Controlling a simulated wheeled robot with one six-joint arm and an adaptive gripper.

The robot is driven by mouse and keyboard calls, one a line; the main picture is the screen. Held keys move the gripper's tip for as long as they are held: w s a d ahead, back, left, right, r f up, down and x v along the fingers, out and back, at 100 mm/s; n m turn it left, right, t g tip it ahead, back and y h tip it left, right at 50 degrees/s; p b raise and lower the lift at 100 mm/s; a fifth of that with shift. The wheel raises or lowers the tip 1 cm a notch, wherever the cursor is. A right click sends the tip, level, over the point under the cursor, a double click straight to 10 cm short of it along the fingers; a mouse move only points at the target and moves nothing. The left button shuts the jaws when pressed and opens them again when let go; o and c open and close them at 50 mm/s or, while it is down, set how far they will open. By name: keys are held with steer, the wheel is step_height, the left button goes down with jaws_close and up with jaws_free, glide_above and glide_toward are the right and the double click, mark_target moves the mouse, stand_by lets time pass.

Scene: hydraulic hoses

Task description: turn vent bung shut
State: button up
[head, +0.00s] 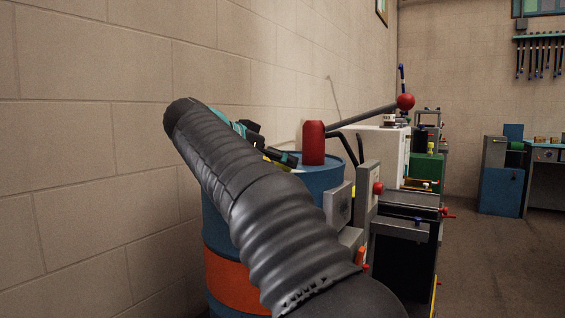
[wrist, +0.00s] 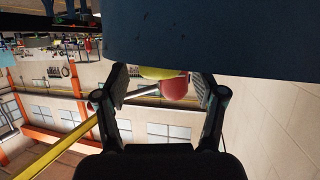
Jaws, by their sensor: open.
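A blue drum (head: 325,178) with an orange band stands against the wall, partly hidden by my arm. In the head view my gripper (head: 284,158) is low over the drum's top, with small yellow bits showing beside it. In the wrist view, which is upside down, my gripper (wrist: 160,88) is open, a finger on each side. A yellow rounded piece (wrist: 158,72), perhaps the vent bung, shows between the fingers at the edge of the dark blue drum (wrist: 200,35). I cannot tell whether the fingers touch it. Its turn position cannot be seen.
A red cylinder (head: 313,143) stands on the drum just beyond my gripper. A grey lever with a red ball (head: 405,101) is behind it. Machines and grey boxes (head: 340,205) crowd the drum's right side. The block wall (head: 90,150) is close on the left.

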steer(key=shift+x, duration=0.95)
steer(key=c, duration=1.2)
steer(key=shift+o, duration=0.2)
steer(key=shift+s+f+n+t+y+b, duration=0.1)
steer(key=shift+f+n+t+y+b, duration=0.35)
steer(key=shift+b, duration=0.75)
steer(key=shift+r+n+t+y+b, duration=0.4)
steer(key=shift+n+t+y+b, duration=0.3)
steer(key=shift+n+y, duration=0.3)
steer(key=o, duration=1.2)
steer(key=shift+c, duration=0.2)
